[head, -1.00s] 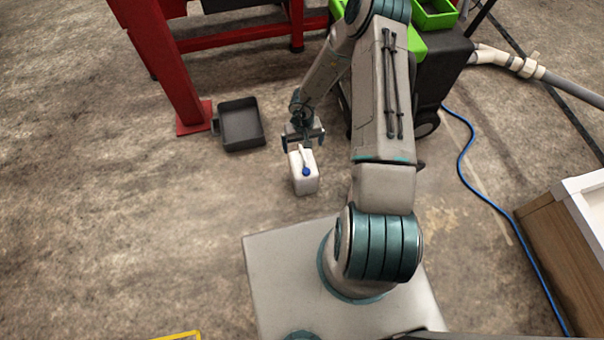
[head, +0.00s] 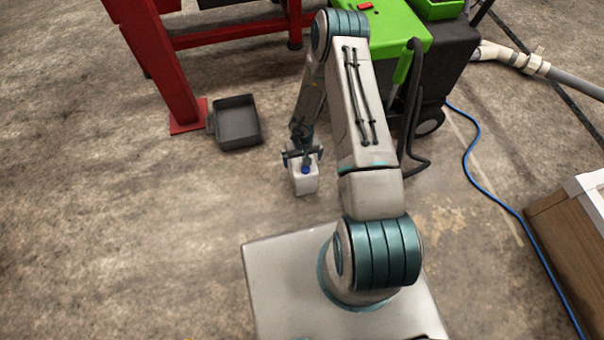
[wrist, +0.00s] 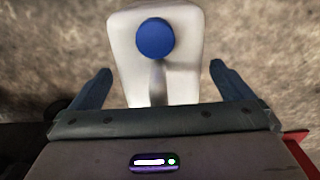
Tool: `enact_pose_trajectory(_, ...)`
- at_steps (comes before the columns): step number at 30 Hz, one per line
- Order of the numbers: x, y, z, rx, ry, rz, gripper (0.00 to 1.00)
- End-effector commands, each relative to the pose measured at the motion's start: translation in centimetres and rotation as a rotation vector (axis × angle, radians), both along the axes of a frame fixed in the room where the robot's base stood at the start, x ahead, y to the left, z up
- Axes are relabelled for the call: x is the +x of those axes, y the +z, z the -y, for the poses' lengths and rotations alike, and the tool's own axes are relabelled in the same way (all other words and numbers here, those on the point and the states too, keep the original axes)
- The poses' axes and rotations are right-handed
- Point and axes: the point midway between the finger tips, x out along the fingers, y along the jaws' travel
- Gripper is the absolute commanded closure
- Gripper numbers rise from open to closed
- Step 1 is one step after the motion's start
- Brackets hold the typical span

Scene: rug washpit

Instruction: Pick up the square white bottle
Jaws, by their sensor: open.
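The square white bottle (head: 304,183) stands upright on the floor in the head view, with a blue cap on top. In the wrist view the white bottle (wrist: 180,75) is seen from above, its blue cap near the top of the picture and its handle running down toward my gripper. My gripper (head: 302,155) is over the bottle and partly hides it in the head view. In the wrist view my gripper (wrist: 160,85) is open, one finger on each side of the bottle, with gaps between fingers and bottle.
A dark grey tray (head: 238,124) lies on the floor left of the bottle, beside a red metal frame (head: 172,70). A green and black wheeled machine (head: 440,70) stands to the right. A blue hose (head: 474,170) runs along the floor.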

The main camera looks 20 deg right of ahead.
Motion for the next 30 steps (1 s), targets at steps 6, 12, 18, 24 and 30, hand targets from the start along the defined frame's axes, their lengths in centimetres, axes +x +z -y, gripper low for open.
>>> enact_pose_trajectory(6, 0.0, -0.2, 0.0, 0.0, 0.0, 0.001, 0.0)
enact_pose_trajectory(12, 0.0, -0.2, 0.0, 0.0, 0.0, 0.001, 0.42)
enact_pose_trajectory(18, 0.1, 0.0, 0.0, 0.0, 0.0, 0.003, 0.88)
enact_pose_trajectory(24, 0.2, 0.1, 0.0, 0.0, 0.0, 0.003, 0.88)
enact_pose_trajectory(30, 0.2, 2.1, 0.0, 0.001, -0.001, 0.005, 0.88)
